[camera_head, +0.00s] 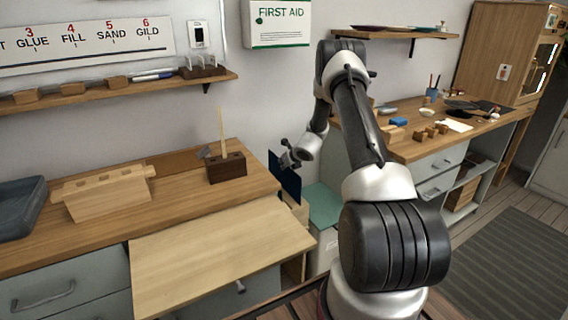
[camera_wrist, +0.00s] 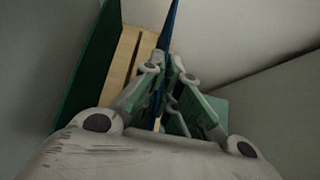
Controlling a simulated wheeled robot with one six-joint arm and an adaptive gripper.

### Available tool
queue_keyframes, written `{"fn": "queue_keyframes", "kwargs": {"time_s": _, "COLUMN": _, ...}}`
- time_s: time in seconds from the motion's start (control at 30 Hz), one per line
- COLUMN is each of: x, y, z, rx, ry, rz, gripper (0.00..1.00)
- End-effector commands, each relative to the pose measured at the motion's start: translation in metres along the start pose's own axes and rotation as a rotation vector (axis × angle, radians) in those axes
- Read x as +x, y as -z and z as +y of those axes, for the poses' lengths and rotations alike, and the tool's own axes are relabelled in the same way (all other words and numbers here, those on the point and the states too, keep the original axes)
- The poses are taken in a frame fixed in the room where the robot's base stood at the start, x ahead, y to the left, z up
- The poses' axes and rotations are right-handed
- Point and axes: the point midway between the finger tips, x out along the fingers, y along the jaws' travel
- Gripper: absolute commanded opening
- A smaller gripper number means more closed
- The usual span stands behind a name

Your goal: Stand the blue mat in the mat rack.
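The blue mat (camera_head: 289,184) is a thin dark-blue sheet standing upright beside the right end of the workbench. My gripper (camera_head: 288,160) is at its upper part. In the wrist view the mat (camera_wrist: 171,25) shows edge-on as a thin strip running between the two fingers of my gripper (camera_wrist: 169,72), which are closed around it. The mat rack (camera_wrist: 123,58) is pale wood with dark slots, below and beyond the fingers; a little pale wood (camera_head: 300,211) shows under the mat in the head view. Whether the mat's lower edge sits in a slot is hidden.
A dark green upright panel (camera_wrist: 92,65) stands left of the fingers. A green-topped pale box (camera_head: 322,207) stands right of the mat. The workbench (camera_head: 190,218) ends just left of it, with a wooden block (camera_head: 227,168) near that end. A second bench is at right.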

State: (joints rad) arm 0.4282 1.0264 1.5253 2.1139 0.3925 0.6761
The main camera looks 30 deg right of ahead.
Motion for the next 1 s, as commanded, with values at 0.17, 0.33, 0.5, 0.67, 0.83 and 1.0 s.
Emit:
{"fn": "queue_keyframes", "kwargs": {"time_s": 0.17, "x": 0.003, "y": 0.003, "z": 0.000, "rx": 0.001, "ry": 0.000, "rz": 0.000, "gripper": 0.00}}
{"fn": "queue_keyframes", "kwargs": {"time_s": 0.33, "x": 0.006, "y": 0.006, "z": 0.000, "rx": 0.000, "ry": -0.001, "rz": -0.001, "gripper": 0.00}}
{"fn": "queue_keyframes", "kwargs": {"time_s": 0.5, "x": 0.009, "y": 0.009, "z": 0.000, "rx": 0.000, "ry": -0.001, "rz": -0.001, "gripper": 0.00}}
{"fn": "queue_keyframes", "kwargs": {"time_s": 0.67, "x": 0.011, "y": 0.013, "z": 0.000, "rx": 0.001, "ry": -0.001, "rz": -0.001, "gripper": 0.00}}
{"fn": "queue_keyframes", "kwargs": {"time_s": 0.83, "x": 0.013, "y": 0.016, "z": 0.000, "rx": 0.000, "ry": -0.002, "rz": -0.001, "gripper": 0.00}}
{"fn": "queue_keyframes", "kwargs": {"time_s": 1.0, "x": 0.015, "y": 0.017, "z": 0.000, "rx": 0.000, "ry": -0.002, "rz": -0.002, "gripper": 0.00}}
